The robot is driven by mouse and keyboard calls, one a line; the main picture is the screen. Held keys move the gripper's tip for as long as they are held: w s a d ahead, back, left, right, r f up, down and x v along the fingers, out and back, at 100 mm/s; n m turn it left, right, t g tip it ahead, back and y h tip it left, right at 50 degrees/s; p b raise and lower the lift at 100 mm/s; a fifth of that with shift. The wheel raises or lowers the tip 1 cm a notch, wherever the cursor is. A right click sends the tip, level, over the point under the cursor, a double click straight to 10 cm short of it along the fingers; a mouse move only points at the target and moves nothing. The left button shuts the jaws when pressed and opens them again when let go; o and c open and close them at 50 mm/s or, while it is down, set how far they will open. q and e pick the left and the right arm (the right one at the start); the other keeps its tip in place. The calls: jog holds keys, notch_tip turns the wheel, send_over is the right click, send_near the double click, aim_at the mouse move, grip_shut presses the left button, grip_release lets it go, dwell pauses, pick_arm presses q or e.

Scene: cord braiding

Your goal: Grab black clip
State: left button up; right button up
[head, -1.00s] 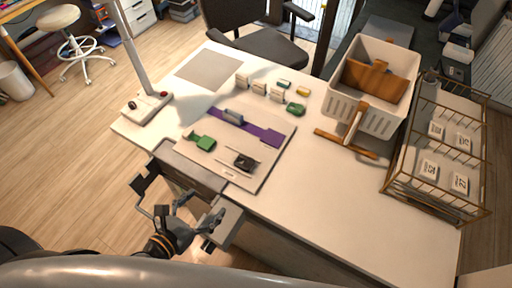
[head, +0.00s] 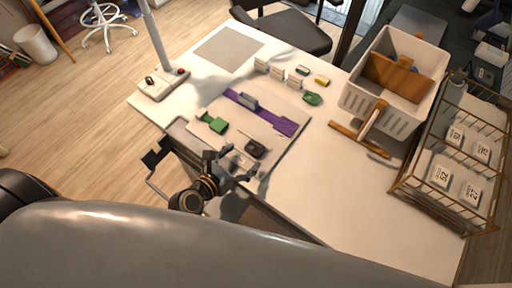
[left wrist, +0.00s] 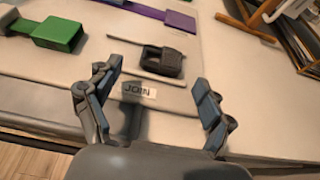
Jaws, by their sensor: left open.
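The black clip (head: 255,148) lies on the pale board (head: 285,150) near its front right part. It also shows in the left wrist view (left wrist: 161,62), lying between two thin light strips, just beyond a label reading "JOIN" (left wrist: 139,90). My left gripper (head: 237,166) is at the board's front edge, just short of the clip. In the left wrist view its two fingers (left wrist: 150,85) are spread wide and empty, with the clip ahead of the gap between them. My right gripper is not in view.
A green clip (head: 214,122) and a purple strip (head: 262,113) with a grey block lie on the board. Small blocks stand behind it. A white bin (head: 375,105) and a wire rack (head: 440,195) are at the right. The table's front right is clear.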

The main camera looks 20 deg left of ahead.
aim_at(252, 150)
pick_arm(q)
jog(key=x, duration=0.4)
jog(key=shift+d, duration=0.15)
jog(key=c, duration=0.9)
jog(key=shift+o, duration=0.2)
jog(key=shift+r, duration=0.2)
